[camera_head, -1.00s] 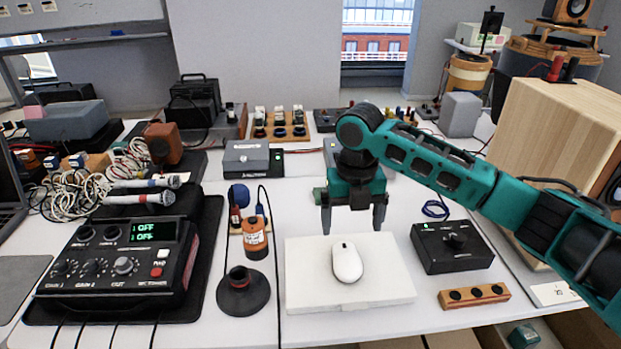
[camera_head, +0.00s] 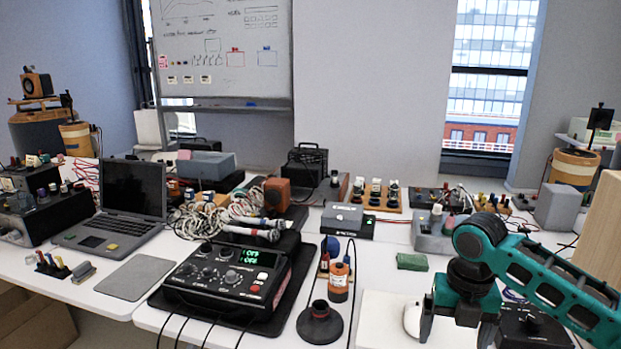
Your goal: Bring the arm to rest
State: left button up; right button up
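My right arm comes in from the right, teal and black. Its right gripper (camera_head: 456,325) points down at the lower right, with its two dark fingers apart and nothing seen between them. A white computer mouse (camera_head: 411,319) lies on a white pad (camera_head: 376,315) just left of the near finger, which partly covers it. The fingertips are at the lower picture edge, so their height above the pad is hard to tell. My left gripper is not in view.
A black control box (camera_head: 228,280) with a green display stands left of a cone-shaped stand (camera_head: 319,324). A laptop (camera_head: 122,200) sits further left. A black knob box (camera_head: 530,328) is partly hidden behind my arm. A green block (camera_head: 412,261) lies behind the pad.

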jog(key=s+a+f+m+t+y, duration=0.4)
jog(key=a+f+m+t+y, duration=0.1)
jog(key=a+f+m, duration=0.9)
jog(key=s+d+f+m+t+h, duration=0.1)
jog(key=s+d+f+m+t, duration=0.1)
jog(key=s+m, duration=0.5)
jog(key=s+d+f+m+t+h, duration=0.1)
jog(key=s+d+f+m+t, duration=0.2)
jog(key=m, duration=0.6)
jog(key=s+d, duration=0.2)
jog(key=s, duration=0.1)
jog(key=shift+s+d+t+h, duration=0.3)
jog(key=shift+s+t+h, duration=0.05)
jog(key=shift+t+h, duration=0.05)
